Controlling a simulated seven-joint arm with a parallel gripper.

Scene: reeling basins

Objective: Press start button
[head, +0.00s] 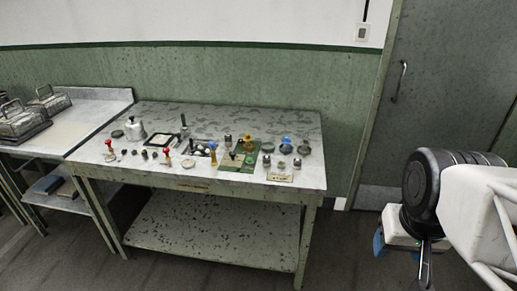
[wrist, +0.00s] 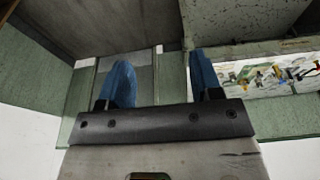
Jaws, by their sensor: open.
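Several small knobs, buttons and caps stand on the worktable (head: 150,115). They include a red-topped piece (head: 166,153), another red-topped piece (head: 109,147), and a green plate (head: 235,158) with a dark stick and a yellow piece beside it. They are too small to tell which one is the start button. In the wrist view the worktable's pieces show sideways at the right edge. My gripper (wrist: 162,82) is open and empty, its two blue fingers apart. In the head view my gripper (head: 402,248) hangs at the right, well away from the worktable and touching nothing.
A silver pot (head: 134,129) stands at the worktable's back left. A grey door (head: 437,60) with a handle is behind my arm. Open floor lies between the worktable and my gripper.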

